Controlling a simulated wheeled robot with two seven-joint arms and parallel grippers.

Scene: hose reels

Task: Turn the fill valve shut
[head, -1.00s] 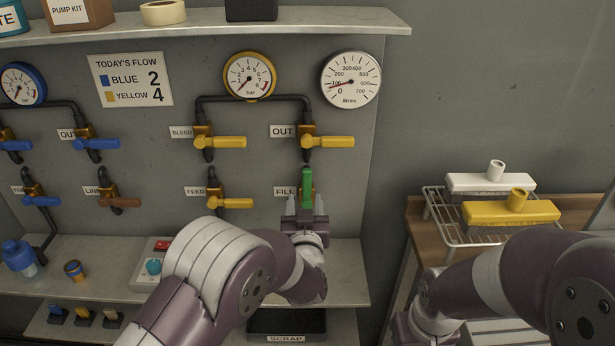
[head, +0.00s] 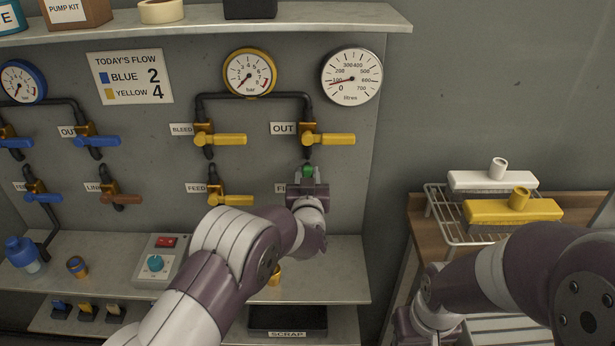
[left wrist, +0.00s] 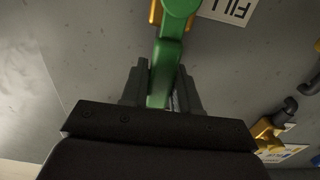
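The fill valve's green handle (head: 308,170) shows only at its tip above my left gripper (head: 308,188) in the head view. The FILL label (head: 281,188) beside it is partly covered. In the left wrist view, the green handle (left wrist: 165,70) runs from the brass valve body down between my gripper's two fingers (left wrist: 163,92). The fingers sit close on both sides of the handle and look shut on it. The handle points up along the panel. My right arm shows at the right, but its gripper is out of view.
The OUT valve's yellow handle (head: 330,139) is just above, and the FEED valve's yellow handle (head: 230,200) is to the left. A shelf (head: 345,262) runs below, with a scrap tray (head: 287,334) lower. A wire rack (head: 440,220) stands right.

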